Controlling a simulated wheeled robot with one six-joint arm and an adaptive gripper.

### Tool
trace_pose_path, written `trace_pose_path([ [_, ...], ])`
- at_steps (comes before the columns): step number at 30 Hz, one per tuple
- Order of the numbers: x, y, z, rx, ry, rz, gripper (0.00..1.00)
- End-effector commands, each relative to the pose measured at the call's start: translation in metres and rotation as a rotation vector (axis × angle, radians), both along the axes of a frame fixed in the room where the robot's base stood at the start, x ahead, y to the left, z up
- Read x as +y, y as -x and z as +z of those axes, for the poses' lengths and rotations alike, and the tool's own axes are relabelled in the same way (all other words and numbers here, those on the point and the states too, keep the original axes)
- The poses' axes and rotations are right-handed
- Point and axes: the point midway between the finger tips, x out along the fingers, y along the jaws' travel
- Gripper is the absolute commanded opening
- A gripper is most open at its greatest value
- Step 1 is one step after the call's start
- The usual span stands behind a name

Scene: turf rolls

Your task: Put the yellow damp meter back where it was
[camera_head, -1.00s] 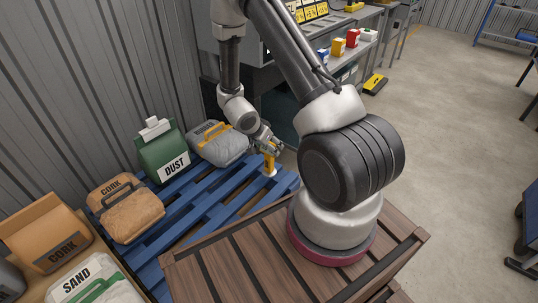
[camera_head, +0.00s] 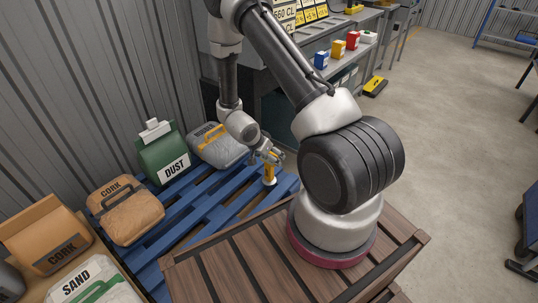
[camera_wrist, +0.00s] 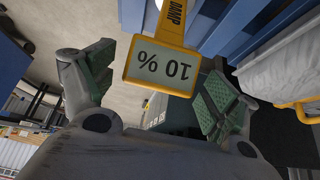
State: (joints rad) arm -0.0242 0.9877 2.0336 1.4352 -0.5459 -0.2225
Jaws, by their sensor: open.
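The yellow damp meter (camera_head: 269,173) appears upright on its pale foot on the blue pallet (camera_head: 205,205), near the pallet's right corner. In the wrist view, the damp meter (camera_wrist: 162,62) shows its "10 %" display and the word DAMP, upside down. My gripper (camera_head: 271,157) is at the top of the meter. Its fingers (camera_wrist: 158,85) are open, one on each side of the meter, with a visible gap at the left finger. Whether the foot rests fully on the slats is hard to tell.
A grey bag with a yellow handle (camera_head: 217,148), a green DUST bag (camera_head: 163,155) and a CORK bag (camera_head: 128,213) stand along the wall side. A wooden crate top (camera_head: 220,260) lies in front. Shelves with small boxes (camera_head: 338,48) stand behind.

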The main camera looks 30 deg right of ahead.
Motion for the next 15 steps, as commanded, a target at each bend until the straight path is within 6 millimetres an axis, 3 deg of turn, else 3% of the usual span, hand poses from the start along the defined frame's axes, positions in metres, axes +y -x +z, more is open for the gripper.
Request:
trace_pose_path([
  [7,0.005,0.001,0.011,-0.002,0.0,0.0,0.87],
  [15,0.035,0.011,0.06,-0.005,-0.001,0.002,0.87],
])
